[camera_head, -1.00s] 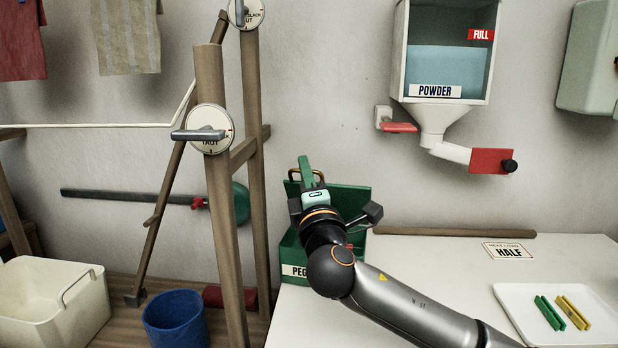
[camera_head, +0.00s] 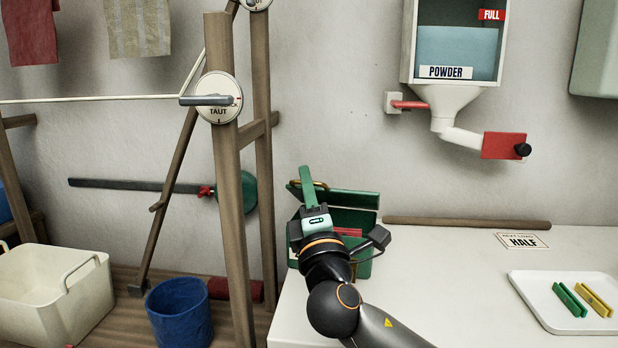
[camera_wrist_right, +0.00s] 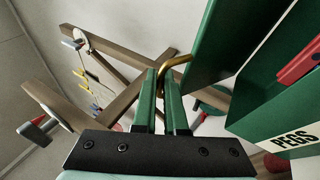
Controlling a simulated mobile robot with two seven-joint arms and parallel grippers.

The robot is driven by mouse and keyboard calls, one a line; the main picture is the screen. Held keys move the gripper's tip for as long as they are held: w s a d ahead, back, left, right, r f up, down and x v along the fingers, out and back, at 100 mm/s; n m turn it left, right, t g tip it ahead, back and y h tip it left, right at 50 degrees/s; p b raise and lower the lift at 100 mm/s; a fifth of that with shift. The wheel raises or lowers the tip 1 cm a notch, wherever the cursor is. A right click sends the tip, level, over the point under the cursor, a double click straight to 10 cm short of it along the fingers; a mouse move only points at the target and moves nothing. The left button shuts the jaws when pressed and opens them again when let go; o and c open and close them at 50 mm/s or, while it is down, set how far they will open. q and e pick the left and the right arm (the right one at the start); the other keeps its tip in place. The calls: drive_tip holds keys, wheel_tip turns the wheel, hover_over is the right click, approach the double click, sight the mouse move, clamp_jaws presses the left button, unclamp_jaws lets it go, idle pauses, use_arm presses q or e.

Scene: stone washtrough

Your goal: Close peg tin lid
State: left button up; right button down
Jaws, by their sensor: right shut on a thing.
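The green peg tin (camera_head: 364,268) stands at the left end of the white worktop, partly hidden behind my right arm. Its green lid (camera_head: 352,199) is raised and tilted above the opening at the back. A brass loop handle (camera_head: 321,184) sits on the lid. My right gripper (camera_head: 307,180) is at this handle, left of the lid's middle. In the right wrist view, my gripper's green fingers (camera_wrist_right: 161,85) are shut on the brass handle (camera_wrist_right: 182,61). The lid (camera_wrist_right: 222,45) and the tin (camera_wrist_right: 280,110), marked PEGS, are apart there. A red thing (camera_head: 348,232) shows inside the tin.
A wooden post with a TAUT dial (camera_head: 219,98) stands left of the tin. A wooden rail (camera_head: 465,222) lies along the back of the worktop. A white tray (camera_head: 530,300) with pegs is at the right.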

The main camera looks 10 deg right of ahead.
drive_tip(key=f, duration=0.1)
drive_tip(key=s+f+b, duration=0.1)
drive_tip(key=f, duration=0.1)
drive_tip(key=s+f, duration=0.1)
drive_tip(key=shift+a+f+b, duration=0.25)
drive_tip(key=shift+a+b, duration=0.05)
drive_tip(key=shift+a, duration=0.05)
use_arm(q)
drive_tip(key=shift+d+f+n+b, duration=0.1)
drive_tip(key=shift+f+n+b, duration=0.35)
drive_tip(key=shift+f, duration=1.15)
use_arm(e)
drive_tip(key=shift+s+a+f, duration=0.1)
drive_tip(key=shift+f, duration=0.55)
drive_tip(key=shift+s+a+f, duration=0.1)
drive_tip(key=shift+f, duration=0.55)
drive_tip(key=shift+d, duration=0.1)
drive_tip(key=c, duration=1)
unclamp_jaws()
use_arm(q)
drive_tip(key=shift+r+m, duration=0.25)
use_arm(e)
drive_tip(key=v, duration=1.2)
drive_tip(key=shift+s, duration=0.3)
use_arm(q)
drive_tip(key=shift+f, duration=0.1)
